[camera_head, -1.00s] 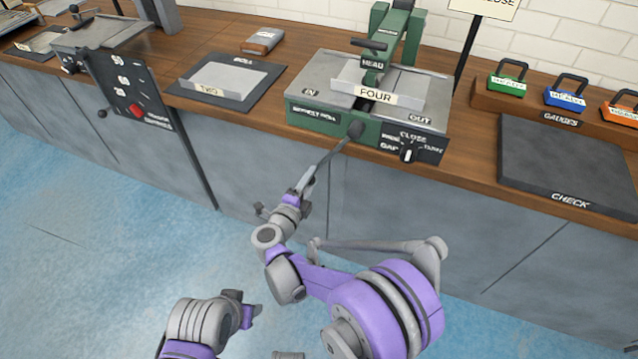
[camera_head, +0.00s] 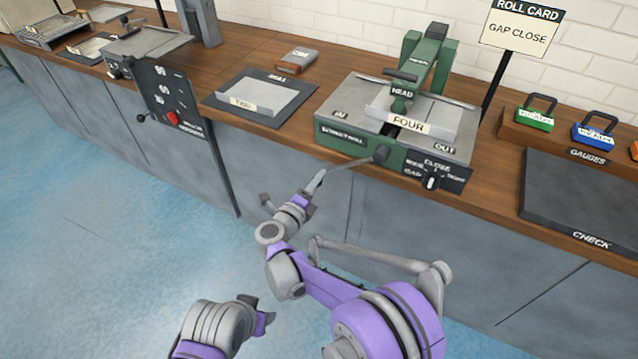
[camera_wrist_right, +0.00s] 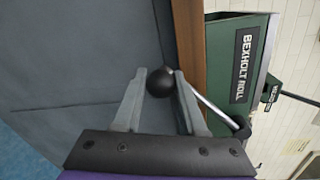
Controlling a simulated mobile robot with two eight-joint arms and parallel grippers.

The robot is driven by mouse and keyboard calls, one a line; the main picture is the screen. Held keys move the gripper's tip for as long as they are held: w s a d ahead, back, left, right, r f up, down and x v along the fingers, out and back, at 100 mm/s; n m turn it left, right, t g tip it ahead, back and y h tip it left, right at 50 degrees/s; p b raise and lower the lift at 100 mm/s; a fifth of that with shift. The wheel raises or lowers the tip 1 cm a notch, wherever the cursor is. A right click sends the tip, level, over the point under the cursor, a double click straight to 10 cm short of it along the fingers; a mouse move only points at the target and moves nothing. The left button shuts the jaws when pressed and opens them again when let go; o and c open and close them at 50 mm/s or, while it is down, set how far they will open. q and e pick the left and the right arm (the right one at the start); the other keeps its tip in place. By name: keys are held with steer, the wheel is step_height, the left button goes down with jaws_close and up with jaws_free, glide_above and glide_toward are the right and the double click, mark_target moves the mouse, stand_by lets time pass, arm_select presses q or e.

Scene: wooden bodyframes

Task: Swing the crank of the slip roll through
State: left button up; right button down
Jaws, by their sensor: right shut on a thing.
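The slip roll (camera_head: 340,135) is a green and grey machine on the bench, labelled BEXHOLT ROLL in the right wrist view (camera_wrist_right: 247,65). Its crank (camera_head: 350,164) runs left and slightly down from a dark hub (camera_head: 381,153) on the front. My right gripper (camera_head: 318,180) is at the crank's outer end. In the right wrist view, its two fingers (camera_wrist_right: 160,90) are shut on the black ball knob (camera_wrist_right: 159,82), with the crank rod running to the hub. My left gripper (camera_head: 258,312) is low over the floor, away from the bench; its jaws are unclear.
A grey sheet tagged FOUR (camera_head: 408,124) lies on the roll. A gap dial (camera_head: 431,183) is right of the hub. A ROLL CARD sign (camera_head: 520,28) reads GAP CLOSE. A dark CHECK plate (camera_head: 580,200) lies right. The floor before the bench is clear.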

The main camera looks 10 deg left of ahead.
steer(key=shift+a+r, duration=0.15)
steer(key=shift+c, duration=2.4)
jaws_free()
arm_select(q)
steer(key=shift+s+a, duration=0.1)
steer(key=shift+s, duration=0.05)
arm_select(e)
steer(key=shift+s, duration=0.1)
